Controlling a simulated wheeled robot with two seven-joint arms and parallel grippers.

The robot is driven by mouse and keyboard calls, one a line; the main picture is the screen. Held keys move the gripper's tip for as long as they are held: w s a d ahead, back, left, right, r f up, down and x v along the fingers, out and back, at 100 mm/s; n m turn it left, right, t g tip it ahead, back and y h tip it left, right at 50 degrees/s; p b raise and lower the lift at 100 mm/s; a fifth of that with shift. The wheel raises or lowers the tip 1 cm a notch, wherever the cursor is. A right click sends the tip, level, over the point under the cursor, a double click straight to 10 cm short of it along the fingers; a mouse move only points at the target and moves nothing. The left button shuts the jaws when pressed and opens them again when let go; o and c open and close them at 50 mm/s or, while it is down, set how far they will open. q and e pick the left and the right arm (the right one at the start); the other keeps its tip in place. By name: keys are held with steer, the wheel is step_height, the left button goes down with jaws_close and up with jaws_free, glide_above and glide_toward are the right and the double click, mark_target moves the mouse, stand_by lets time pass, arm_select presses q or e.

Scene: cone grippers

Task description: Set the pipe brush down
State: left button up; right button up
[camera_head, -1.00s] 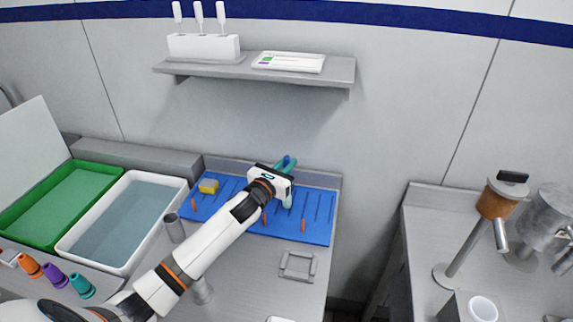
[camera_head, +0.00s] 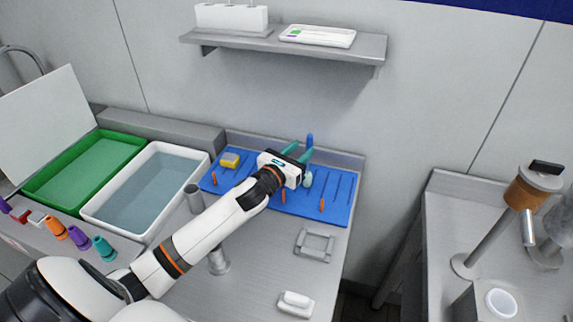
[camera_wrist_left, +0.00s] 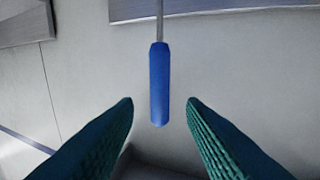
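My left gripper (camera_head: 299,152) is over the back of the blue mat (camera_head: 335,207), its teal fingers pointing towards the wall. In the left wrist view the gripper (camera_wrist_left: 160,103) is open. A blue handle on a thin grey stem, seemingly the pipe brush (camera_wrist_left: 159,85), appears in line with the gap, with clear space on both sides. The blue handle also shows just past the fingertips in the head view (camera_head: 310,140). Its bristles cannot be made out. A pale green piece (camera_head: 308,180) shows beside the gripper; I cannot tell what it belongs to. My right gripper is out of view.
A yellow sponge (camera_head: 230,160) and small orange pieces (camera_head: 322,204) are on the mat. A white water basin (camera_head: 150,190) and a green tray (camera_head: 85,168) are at left. A grey frame (camera_head: 314,245) lies in front. A shelf (camera_head: 350,48) is above.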

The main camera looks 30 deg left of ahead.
arm_select(q)
steer(key=s+b, duration=0.1)
steer(key=s, duration=0.6)
steer(key=shift+s+a, duration=0.2)
